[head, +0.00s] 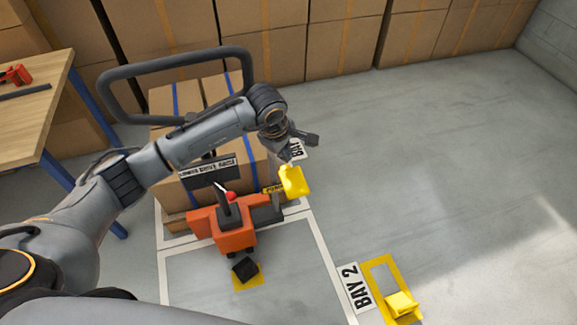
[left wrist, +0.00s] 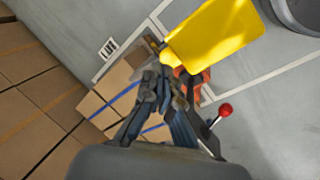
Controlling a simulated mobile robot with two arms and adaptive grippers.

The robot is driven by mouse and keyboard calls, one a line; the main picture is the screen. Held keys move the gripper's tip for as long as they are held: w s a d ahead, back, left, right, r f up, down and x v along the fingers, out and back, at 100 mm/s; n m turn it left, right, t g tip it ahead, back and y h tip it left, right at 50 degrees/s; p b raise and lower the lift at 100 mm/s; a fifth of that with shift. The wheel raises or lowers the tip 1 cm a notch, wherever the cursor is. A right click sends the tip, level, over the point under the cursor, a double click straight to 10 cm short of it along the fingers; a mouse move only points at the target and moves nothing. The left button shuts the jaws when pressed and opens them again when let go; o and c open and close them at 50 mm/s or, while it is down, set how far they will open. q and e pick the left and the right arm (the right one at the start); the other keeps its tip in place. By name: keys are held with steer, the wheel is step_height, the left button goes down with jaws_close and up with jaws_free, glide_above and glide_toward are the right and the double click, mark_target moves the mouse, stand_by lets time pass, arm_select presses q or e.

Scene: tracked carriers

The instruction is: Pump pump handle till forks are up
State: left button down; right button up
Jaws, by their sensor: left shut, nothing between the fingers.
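The orange lift truck (head: 236,238) stands low in the middle of the head view. A yellow pad (head: 294,180), which looks like the pump handle, sticks out at its right beside a small yellow label (head: 272,189). In the left wrist view the yellow pad (left wrist: 215,35) is large, just beyond the fingers. My left gripper (head: 300,142) is shut and empty, above the pad in the picture; I cannot tell whether it touches. Its fingers (left wrist: 164,85) are together in the wrist view. The forks are hidden by the boxes and my arm. My right gripper is not in view.
A lever with a red knob (head: 231,196) rises from the truck. A black loop bar (head: 180,65) and strapped boxes (head: 160,100) stand behind my left arm. A wooden table (head: 40,110) is at left. A yellow floor frame (head: 383,270) lies by BAY 2. Right-hand floor is open.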

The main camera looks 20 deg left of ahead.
arm_select(q)
steer(key=shift+f, duration=0.1)
stand_by(0.7)
steer(key=shift+s+d+f+b, duration=0.1)
steer(key=shift+s+f+b, duration=0.15)
steer(key=shift+b, duration=0.25)
